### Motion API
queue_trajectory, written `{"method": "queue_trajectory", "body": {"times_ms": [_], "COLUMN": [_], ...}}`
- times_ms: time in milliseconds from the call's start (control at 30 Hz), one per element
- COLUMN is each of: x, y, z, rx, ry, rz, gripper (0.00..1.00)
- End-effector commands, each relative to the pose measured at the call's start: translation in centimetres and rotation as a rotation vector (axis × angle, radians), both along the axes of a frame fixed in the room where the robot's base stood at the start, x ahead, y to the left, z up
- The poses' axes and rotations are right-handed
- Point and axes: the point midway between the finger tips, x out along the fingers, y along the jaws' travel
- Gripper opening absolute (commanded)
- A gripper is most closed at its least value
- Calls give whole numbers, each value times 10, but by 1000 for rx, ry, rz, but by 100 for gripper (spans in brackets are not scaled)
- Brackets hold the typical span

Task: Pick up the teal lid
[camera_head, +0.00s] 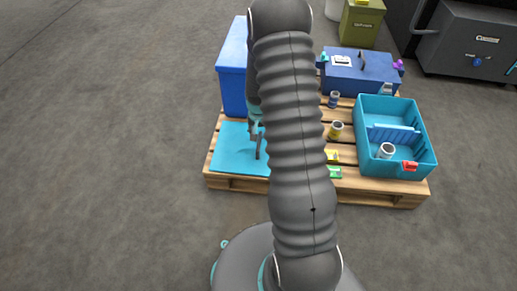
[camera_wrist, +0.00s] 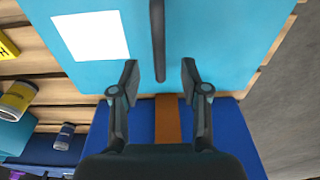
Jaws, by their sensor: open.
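The teal lid (camera_head: 230,158) lies flat on the left part of the wooden pallet. In the wrist view the lid (camera_wrist: 215,35) fills the upper middle, with a white label (camera_wrist: 92,36) and a dark bar-like handle (camera_wrist: 158,40). My gripper (camera_wrist: 160,75) is open. The near end of the handle appears between its two fingertips; I cannot tell the remaining height. In the head view my gripper (camera_head: 258,140) is over the lid, and my arm hides the lid's right side.
A tall blue box (camera_head: 232,75) stands behind the lid; blue with a brown strip (camera_wrist: 168,118) shows below my fingers. A teal crate (camera_head: 425,150) holds a can (camera_head: 386,150) at right. A yellow can (camera_head: 335,130) and a blue toolbox (camera_head: 360,75) are on the pallet. Floor at left is clear.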

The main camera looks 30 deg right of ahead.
Motion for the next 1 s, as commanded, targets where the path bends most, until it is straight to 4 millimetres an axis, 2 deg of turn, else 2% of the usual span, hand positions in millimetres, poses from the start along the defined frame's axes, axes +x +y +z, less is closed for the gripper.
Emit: {"method": "queue_trajectory", "body": {"times_ms": [167, 500, 833, 867, 1000], "x": [1, 4, 4, 4, 4], "y": [-1, -3, -4, -4, -4], "z": [-10, -52, -59, -59, -59], "rx": [0, 0, -1, -1, -1], "ry": [0, 0, -1, -1, -1], "rz": [0, 0, 0, 0, 0], "gripper": [46, 46, 46, 43, 8]}}
